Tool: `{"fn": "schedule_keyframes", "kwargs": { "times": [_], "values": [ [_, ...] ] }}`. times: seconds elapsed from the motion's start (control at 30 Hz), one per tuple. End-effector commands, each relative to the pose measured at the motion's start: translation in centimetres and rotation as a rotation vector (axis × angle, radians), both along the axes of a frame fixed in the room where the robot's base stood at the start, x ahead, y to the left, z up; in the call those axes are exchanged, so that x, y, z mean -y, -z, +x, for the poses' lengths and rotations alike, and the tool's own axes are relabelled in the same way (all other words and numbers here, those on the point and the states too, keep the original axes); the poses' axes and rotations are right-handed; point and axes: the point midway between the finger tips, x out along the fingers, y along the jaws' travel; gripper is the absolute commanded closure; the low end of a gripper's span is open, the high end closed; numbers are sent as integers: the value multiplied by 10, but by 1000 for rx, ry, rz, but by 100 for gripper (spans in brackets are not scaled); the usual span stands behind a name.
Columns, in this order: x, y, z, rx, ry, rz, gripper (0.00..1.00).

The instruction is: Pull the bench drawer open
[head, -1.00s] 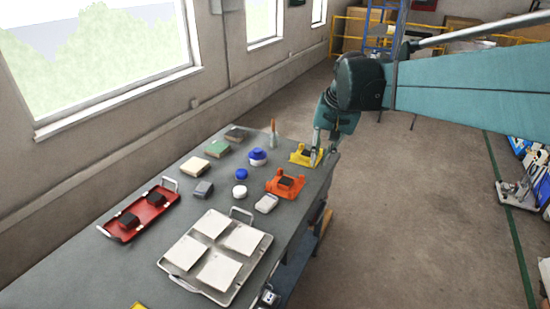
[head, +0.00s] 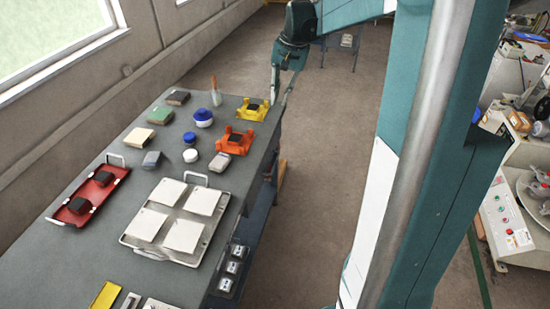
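The grey workbench (head: 85,262) runs along the wall, with its dark front side (head: 262,205) facing right. I cannot clearly make out the drawer or its handle on that steeply angled side. My gripper (head: 274,92) points down at the bench's far right corner, beside the yellow fixture (head: 253,109). It is small and seen edge-on, so its finger opening cannot be told. I see nothing held in it.
A tray with white tiles (head: 126,240), an orange fixture (head: 234,142) and a red tray (head: 62,217) stand on the bench. Several small silver units (head: 232,267) show at its front side. Floor (head: 310,200) right of the bench is clear; a machine (head: 507,225) stands far right.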

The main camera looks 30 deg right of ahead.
Motion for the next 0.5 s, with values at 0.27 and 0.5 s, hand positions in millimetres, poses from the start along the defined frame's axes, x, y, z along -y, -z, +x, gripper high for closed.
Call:
{"fn": "schedule_keyframes", "kwargs": {
  "times": [0.27, 0.5],
  "values": [
    [2, 53, 1, -2, 4, 2, 87],
    [2, 122, 1, -2, 3, 2, 87]
  ]
}}
